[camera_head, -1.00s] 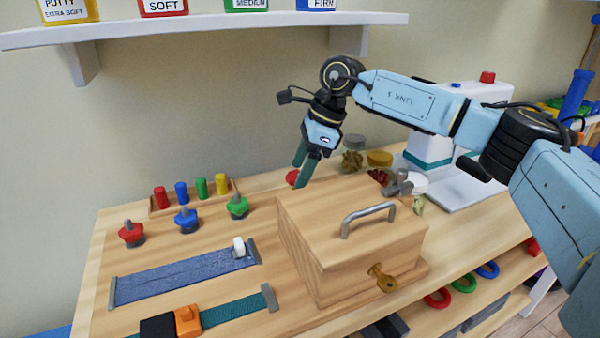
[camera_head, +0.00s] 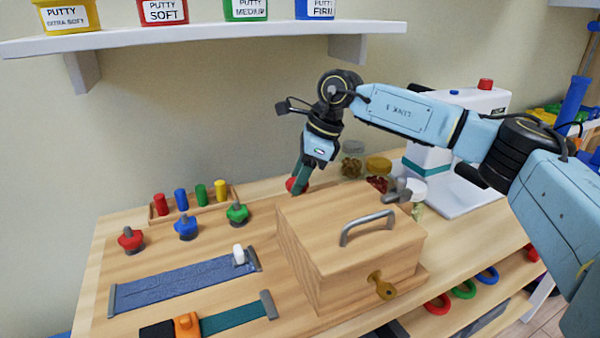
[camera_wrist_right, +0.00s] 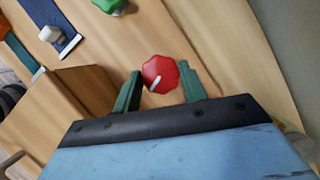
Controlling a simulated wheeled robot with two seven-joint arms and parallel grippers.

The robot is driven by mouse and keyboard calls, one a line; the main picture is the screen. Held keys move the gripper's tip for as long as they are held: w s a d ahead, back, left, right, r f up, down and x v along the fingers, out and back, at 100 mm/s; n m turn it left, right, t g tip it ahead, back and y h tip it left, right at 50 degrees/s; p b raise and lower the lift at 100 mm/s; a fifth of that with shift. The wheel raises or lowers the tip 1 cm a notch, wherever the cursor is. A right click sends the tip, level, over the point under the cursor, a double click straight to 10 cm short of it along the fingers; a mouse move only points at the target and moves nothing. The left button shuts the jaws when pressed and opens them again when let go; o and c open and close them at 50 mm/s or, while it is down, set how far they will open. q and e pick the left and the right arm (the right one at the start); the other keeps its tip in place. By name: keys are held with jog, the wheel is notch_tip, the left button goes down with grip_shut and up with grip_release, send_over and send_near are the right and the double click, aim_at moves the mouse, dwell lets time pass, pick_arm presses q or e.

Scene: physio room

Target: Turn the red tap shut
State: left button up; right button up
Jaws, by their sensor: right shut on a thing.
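The red tap (camera_wrist_right: 159,73) is a round, many-sided red knob with a white mark near its lower edge, seen from above in the right wrist view. In the head view the red tap (camera_head: 292,186) shows partly behind my fingers, beyond the back left of the wooden box. My right gripper (camera_head: 298,182) points down at it, with its green fingers on either side of the knob. In the wrist view my right gripper (camera_wrist_right: 163,84) is shut on the red tap, one finger left and one right. Its stem is hidden. My left gripper is not in view.
The wooden box (camera_head: 325,240) with a grey handle and brass key stands just in front of the tap. Red (camera_head: 131,240), blue (camera_head: 186,224) and green (camera_head: 237,213) knobs stand left. Jars (camera_head: 378,166) and a white machine (camera_head: 440,150) stand right. A shelf (camera_head: 200,40) hangs above.

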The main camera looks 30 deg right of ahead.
jog(key=m+p, duration=0.1)
jog(key=m, duration=0.1)
jog(key=shift+s+m+t+h, duration=0.1)
jog(key=shift+m+t+h, duration=0.2)
jog(key=shift+m+t, duration=0.1)
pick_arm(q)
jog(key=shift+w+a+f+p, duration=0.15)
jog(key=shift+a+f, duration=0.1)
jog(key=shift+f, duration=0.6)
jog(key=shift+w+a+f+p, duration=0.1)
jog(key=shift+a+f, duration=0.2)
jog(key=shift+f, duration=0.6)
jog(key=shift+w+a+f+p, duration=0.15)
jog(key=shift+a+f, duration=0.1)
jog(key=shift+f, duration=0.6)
pick_arm(e)
jog(key=shift+m+t, duration=0.3)
jog(key=shift+m, duration=0.5)
jog(key=shift+h, duration=0.3)
jog(key=o, duration=1)
